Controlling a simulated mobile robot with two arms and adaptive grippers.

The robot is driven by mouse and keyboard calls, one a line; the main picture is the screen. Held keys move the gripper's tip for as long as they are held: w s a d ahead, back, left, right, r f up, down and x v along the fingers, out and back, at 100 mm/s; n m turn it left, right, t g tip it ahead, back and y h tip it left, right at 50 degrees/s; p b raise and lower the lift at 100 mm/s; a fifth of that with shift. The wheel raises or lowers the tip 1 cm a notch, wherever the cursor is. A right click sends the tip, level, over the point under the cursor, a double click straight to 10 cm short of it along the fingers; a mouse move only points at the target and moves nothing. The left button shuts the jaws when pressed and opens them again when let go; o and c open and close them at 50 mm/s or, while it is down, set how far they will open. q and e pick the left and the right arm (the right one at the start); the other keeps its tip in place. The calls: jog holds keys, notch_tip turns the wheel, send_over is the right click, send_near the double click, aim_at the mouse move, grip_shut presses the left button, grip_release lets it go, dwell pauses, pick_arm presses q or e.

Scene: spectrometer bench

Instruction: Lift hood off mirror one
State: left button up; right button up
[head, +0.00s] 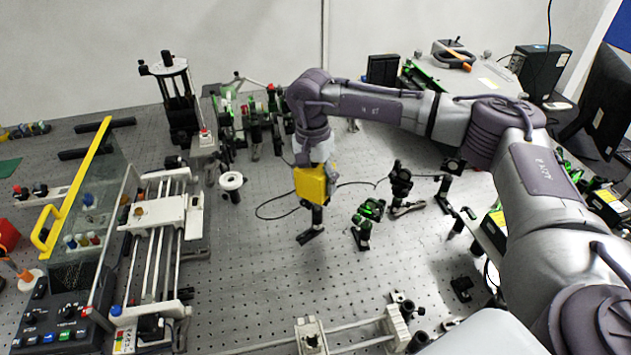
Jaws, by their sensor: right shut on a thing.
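A yellow box-shaped hood (310,184) is near the middle of the head view. My right gripper (316,163) points down from above and is shut on the hood's top. A black post on a foot (311,236) stands on the bench directly below the hood. The mirror itself is hidden, and I cannot tell whether the hood is still around it or just above it. My left gripper is not in view.
The perforated metal bench (270,275) has free room in front of the post. A white round-topped post (231,182) stands to the left. Green and black optic mounts (369,212) and a dark mount (401,180) stand to the right. A thin cable loops behind the post.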

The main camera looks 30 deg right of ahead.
aim_at(315, 165)
jog(key=shift+r+p, duration=0.6)
jog(key=shift+r, duration=0.75)
jog(key=shift+r, duration=0.3)
